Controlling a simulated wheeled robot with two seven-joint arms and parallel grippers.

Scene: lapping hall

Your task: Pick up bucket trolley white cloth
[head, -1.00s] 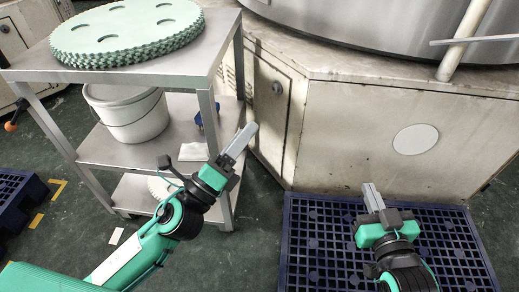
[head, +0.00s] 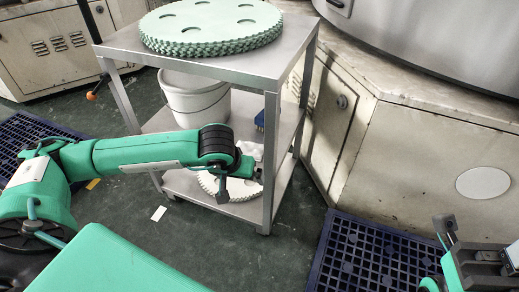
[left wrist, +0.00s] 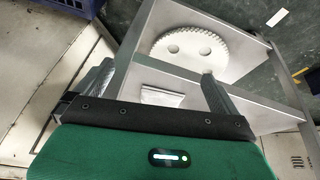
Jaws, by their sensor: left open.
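The white cloth (head: 252,148) lies on the trolley's middle shelf, partly hidden behind my left arm in the head view. In the left wrist view the cloth (left wrist: 161,97) appears as a small pale folded patch between the two fingers. My left gripper (left wrist: 156,78) is open and empty, pointing at the shelf. In the head view the left gripper (head: 250,171) is at the trolley's front side, its fingertips hard to make out. The grey metal trolley (head: 270,62) has three shelves. My right gripper (head: 447,236) is at the lower right, away from the trolley; its finger gap is unclear.
A white bucket (head: 195,102) and a blue object (head: 260,121) share the middle shelf. Green toothed discs (head: 210,25) lie on top. A pale toothed disc (head: 228,186) lies on the bottom shelf. The trolley's front post (head: 270,165) stands close to my left gripper. A blue pallet (head: 360,258) lies right.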

